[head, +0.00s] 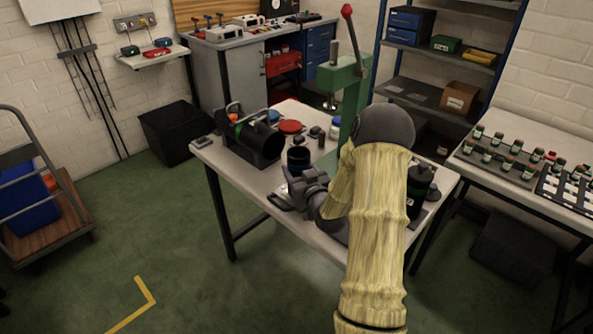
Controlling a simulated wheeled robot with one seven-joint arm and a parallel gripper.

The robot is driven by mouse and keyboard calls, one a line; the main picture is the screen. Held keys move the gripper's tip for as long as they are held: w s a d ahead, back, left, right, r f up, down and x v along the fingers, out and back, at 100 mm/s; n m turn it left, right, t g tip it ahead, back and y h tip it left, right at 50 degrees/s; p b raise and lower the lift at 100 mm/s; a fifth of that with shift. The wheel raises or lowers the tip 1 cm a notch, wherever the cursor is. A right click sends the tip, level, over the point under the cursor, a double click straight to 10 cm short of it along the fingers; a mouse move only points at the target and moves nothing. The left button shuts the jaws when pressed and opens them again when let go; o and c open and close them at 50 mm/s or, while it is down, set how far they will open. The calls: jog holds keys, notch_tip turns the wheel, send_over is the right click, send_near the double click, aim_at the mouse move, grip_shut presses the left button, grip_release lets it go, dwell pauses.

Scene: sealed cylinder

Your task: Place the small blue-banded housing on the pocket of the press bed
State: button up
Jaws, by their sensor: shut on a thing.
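A small dark cylindrical housing (298,157) with a bluish band near its top stands upright at the middle of the table. My gripper (298,174) is shut on it from the near side; the fingers are small and partly hidden. The green press (350,88), with a red-knobbed lever, rises behind my arm, to the right of the housing. Its ram hangs at upper left of its column. The press bed and its pocket are largely hidden behind my sleeved arm. I cannot tell whether the housing touches the surface below.
The pale table (226,168) also holds a large black cylinder in a cradle (256,142), a red round lid (290,127) and several small parts. A black canister (419,188) stands right of my arm. A side table (490,188) holds rows of small parts. Green floor is clear at front left.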

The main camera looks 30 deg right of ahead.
jog(key=o, duration=0.9)
jog(key=shift+f, duration=0.1)
jog(key=shift+c, duration=0.2)
jog(key=o, duration=0.5)
jog(key=shift+c, duration=0.2)
jog(key=shift+s, duration=0.1)
jog(key=s+b, duration=0.2)
jog(key=s, duration=0.9)
jog(key=shift+s+a, duration=0.35)
jog(key=shift+a, duration=0.1)
jog(key=shift+w, duration=0.1)
